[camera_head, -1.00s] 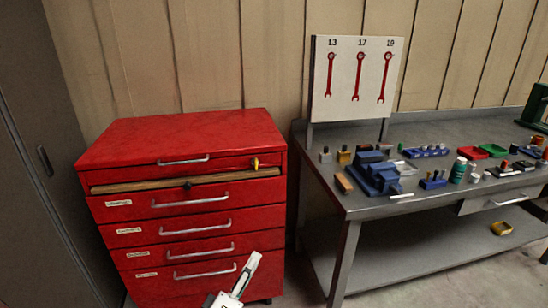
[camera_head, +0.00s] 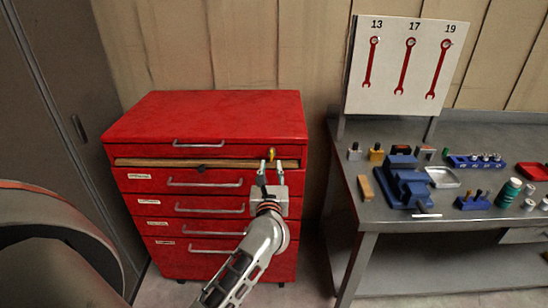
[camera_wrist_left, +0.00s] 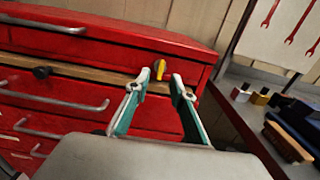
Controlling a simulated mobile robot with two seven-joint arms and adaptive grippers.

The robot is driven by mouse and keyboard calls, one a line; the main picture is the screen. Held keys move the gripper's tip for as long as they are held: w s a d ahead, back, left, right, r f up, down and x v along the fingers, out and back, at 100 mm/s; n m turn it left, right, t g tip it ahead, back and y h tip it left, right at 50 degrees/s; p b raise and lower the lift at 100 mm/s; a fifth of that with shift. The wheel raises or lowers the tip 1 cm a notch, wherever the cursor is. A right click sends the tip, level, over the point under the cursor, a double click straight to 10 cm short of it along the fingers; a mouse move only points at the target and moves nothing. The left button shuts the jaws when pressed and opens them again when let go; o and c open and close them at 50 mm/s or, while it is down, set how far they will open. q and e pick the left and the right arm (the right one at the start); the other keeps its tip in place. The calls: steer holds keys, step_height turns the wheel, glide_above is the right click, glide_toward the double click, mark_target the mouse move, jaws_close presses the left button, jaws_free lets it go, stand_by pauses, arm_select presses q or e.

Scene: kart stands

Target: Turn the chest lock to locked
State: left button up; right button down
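The red tool chest (camera_head: 206,117) stands against the wall, with several handled drawers. Its lock is a small yellow key or knob (camera_head: 271,154) at the right of the top drawer front; it also shows in the left wrist view (camera_wrist_left: 160,68). My left gripper (camera_head: 272,167) is in front of the chest, just below the lock in the head view. In the left wrist view its two fingers (camera_wrist_left: 162,84) are apart with nothing between them, and the lock shows just beyond the gap. Contact cannot be told. My right gripper is not in view.
A wooden strip (camera_head: 216,163) runs below the top drawer, with a dark round knob (camera_head: 202,169) on it. To the right, a grey workbench (camera_head: 400,225) holds a blue vise (camera_head: 404,182) and small parts. A grey cabinet (camera_head: 60,110) stands at the left.

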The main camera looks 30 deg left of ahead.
mark_target(272, 156)
arm_select(q)
steer(key=shift+x, duration=2.65)
steer(key=shift+d, duration=0.1)
jaws_close()
